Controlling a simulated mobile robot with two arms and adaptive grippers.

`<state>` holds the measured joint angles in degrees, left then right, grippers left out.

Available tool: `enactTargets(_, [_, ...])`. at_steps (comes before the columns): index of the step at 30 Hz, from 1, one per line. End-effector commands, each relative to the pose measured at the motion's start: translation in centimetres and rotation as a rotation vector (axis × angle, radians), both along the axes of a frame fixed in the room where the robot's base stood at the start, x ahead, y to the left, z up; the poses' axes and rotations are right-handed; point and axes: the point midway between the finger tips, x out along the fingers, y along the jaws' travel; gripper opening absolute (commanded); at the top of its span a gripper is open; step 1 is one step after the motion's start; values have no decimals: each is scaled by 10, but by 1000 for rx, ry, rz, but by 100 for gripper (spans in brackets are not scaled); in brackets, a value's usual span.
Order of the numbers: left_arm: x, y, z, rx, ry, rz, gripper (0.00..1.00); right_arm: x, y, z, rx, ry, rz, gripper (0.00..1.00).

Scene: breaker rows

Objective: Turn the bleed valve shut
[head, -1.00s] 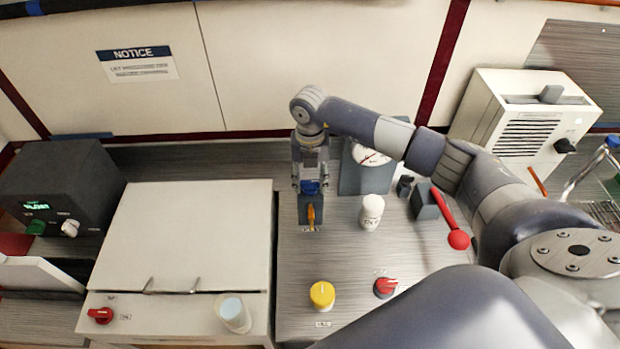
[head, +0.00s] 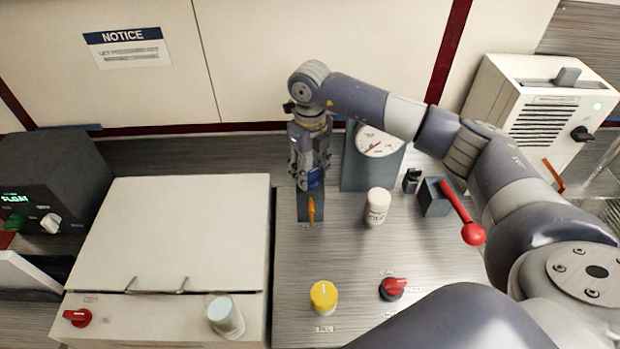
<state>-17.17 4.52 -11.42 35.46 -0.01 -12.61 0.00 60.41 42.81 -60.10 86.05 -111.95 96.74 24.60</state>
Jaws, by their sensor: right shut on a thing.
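My right gripper (head: 308,181) points down over a small grey block (head: 307,217) on the counter. An orange lever or pointer (head: 311,211) stands at the front of the block, just below the fingertips, pointing along the block. The label at its foot is too small to read, so I cannot confirm that this is the bleed valve. The fingers hide part of the blue handle. My left gripper is not in view.
A gauge (head: 379,142) stands behind, right of the gripper.

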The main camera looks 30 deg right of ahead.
Motion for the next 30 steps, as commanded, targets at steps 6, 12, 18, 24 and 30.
enactTargets(6, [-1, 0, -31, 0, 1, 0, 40, 1, 0, -5, -2, -2, 206, 19])
enactTargets(12, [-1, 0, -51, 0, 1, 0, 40, 0, 0, -5, -1, -1, 397, 19])
enactTargets(18, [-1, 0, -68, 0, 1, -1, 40, 0, 0, -4, -1, -1, 579, 19])
enactTargets(24, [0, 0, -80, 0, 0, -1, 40, 0, 0, -3, -1, -1, 733, 19])
enactTargets(30, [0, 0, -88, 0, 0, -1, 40, 0, 0, -2, 0, 0, 845, 19])
